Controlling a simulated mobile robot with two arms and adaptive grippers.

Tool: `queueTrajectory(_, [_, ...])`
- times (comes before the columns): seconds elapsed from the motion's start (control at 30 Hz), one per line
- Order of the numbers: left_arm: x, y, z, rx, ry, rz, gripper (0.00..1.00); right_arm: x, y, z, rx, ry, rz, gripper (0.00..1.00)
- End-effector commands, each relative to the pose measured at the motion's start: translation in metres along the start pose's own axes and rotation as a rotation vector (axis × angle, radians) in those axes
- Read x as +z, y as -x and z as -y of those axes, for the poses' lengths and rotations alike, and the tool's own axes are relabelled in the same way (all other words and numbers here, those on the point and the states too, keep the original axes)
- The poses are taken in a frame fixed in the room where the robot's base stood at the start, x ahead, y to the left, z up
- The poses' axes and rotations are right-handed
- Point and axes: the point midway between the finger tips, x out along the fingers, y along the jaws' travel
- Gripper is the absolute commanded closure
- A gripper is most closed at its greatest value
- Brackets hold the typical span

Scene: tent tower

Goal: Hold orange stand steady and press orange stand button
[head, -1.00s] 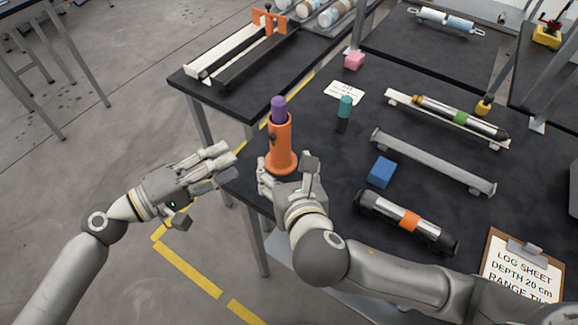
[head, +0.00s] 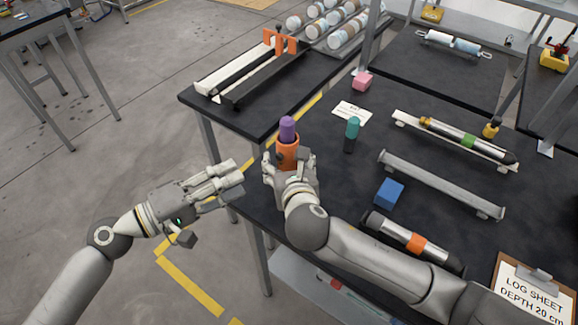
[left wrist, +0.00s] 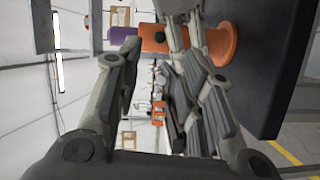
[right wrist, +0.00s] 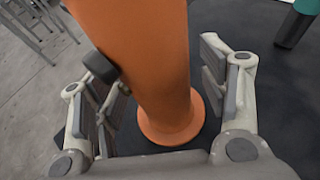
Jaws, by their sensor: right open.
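The orange stand (head: 288,148) stands upright near the table's front left corner, with a purple cylinder (head: 288,127) in its top. Its round base shows in the right wrist view (right wrist: 172,125). A dark round knob (right wrist: 100,67), seemingly the button, sticks out from its side near a finger. My right gripper (head: 288,168) is open, its fingers on either side of the stand; contact is unclear. My left gripper (head: 238,176) is open and empty, left of the stand and off the table edge. The left wrist view shows the stand (left wrist: 222,44) sideways beyond my left fingers.
A teal-topped cylinder (head: 352,130) stands right of the stand. A blue block (head: 389,193), an orange-banded tube (head: 415,243) and a grey rail (head: 440,183) lie further right. The floor left of the table is free.

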Motion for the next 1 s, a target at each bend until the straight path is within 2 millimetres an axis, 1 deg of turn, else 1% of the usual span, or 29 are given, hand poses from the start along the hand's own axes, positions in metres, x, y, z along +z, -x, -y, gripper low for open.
queueTrajectory(0.2, [0.0000, 0.0000, 0.0000, 0.000, 0.000, 0.000, 0.64, 0.0000, -0.0002, -0.0001, 0.000, 0.000, 0.000, 0.33])
queueTrajectory(0.63, [0.0000, 0.0000, 0.0000, 0.000, 0.000, 0.000, 0.64, -0.0004, 0.0000, 0.0000, 0.000, 0.000, -0.001, 0.88])
queueTrajectory(0.67, [0.0000, 0.0000, 0.0000, 0.000, 0.000, 0.000, 0.66, -0.0004, 0.0000, 0.0000, 0.000, 0.000, -0.001, 0.89])
queueTrajectory(0.93, [0.0000, 0.0000, 0.0000, 0.000, 0.000, 0.000, 1.00, -0.0006, 0.0000, 0.0000, 0.000, 0.001, -0.001, 0.89])
queueTrajectory(1.0, [0.0000, 0.0000, 0.0000, 0.000, 0.000, 0.000, 1.00, -0.0006, 0.0000, 0.0000, 0.000, 0.001, -0.001, 0.89])
